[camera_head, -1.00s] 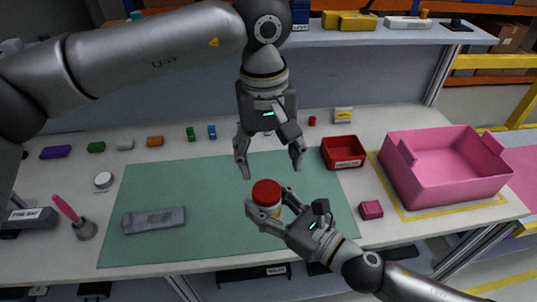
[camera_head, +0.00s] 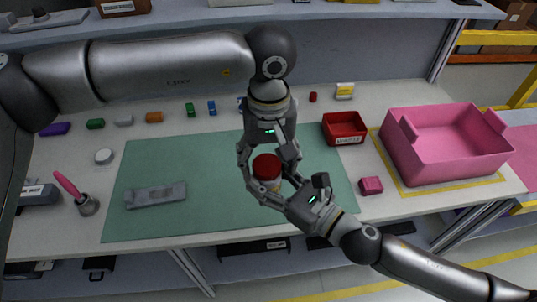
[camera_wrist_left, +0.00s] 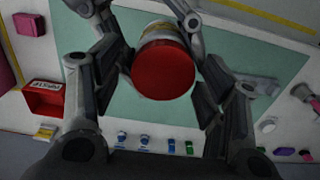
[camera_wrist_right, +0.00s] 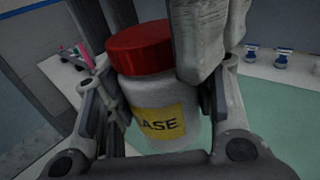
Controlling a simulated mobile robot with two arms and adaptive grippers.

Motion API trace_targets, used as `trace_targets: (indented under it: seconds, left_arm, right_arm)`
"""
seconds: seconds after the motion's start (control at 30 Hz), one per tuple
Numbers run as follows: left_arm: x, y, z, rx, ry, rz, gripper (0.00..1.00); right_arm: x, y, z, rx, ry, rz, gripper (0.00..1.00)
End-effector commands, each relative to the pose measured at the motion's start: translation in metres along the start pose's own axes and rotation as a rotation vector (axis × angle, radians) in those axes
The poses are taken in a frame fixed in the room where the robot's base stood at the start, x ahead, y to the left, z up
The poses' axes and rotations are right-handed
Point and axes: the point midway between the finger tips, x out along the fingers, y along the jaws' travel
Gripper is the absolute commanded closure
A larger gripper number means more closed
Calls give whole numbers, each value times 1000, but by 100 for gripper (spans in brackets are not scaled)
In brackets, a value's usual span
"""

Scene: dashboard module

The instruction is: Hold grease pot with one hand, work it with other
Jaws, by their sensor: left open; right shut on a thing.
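The grease pot is a white jar with a red lid (camera_head: 267,166) and a yellow label, seen over the front of the green mat in the head view. In the right wrist view the pot (camera_wrist_right: 160,100) stands between my right fingers, its label partly readable as "ASE". My right gripper (camera_head: 272,190) is shut on the pot's body. My left gripper (camera_head: 268,168) comes down from above, open, with its fingers on either side of the red lid. In the left wrist view the lid (camera_wrist_left: 163,70) lies between the open fingers; I cannot tell whether they touch it.
A grey flat part (camera_head: 155,195) lies on the green mat (camera_head: 210,215). A red bin (camera_head: 344,128), a pink crate (camera_head: 445,165) and a pink block (camera_head: 371,186) are at the right. Several small coloured blocks line the back.

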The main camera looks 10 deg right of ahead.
Motion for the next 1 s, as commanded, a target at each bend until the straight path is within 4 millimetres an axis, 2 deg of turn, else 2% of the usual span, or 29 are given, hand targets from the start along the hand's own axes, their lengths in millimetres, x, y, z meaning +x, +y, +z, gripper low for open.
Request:
trace_targets:
  seconds: [0.07, 0.4, 0.53, 0.63, 1.0]
  left_arm:
    - [0, 0, 0, -1, 0, 0, 37]
    - [0, 1, 0, 0, 0, 2, 81]
    - [-1, 1, 0, -24, -1, 4, 81]
    - [-1, 2, 0, -120, -2, 5, 81]
    - [-2, 4, -1, -793, -5, 8, 81]
  right_arm:
    - [0, 0, 1, 0, -1, 0, 100]
    - [0, 1, 1, 0, -2, 2, 100]
    - [0, 1, 1, 0, -3, 3, 100]
    - [0, 2, 1, 0, -3, 4, 100]
    - [0, 3, 2, 1, -5, 9, 100]
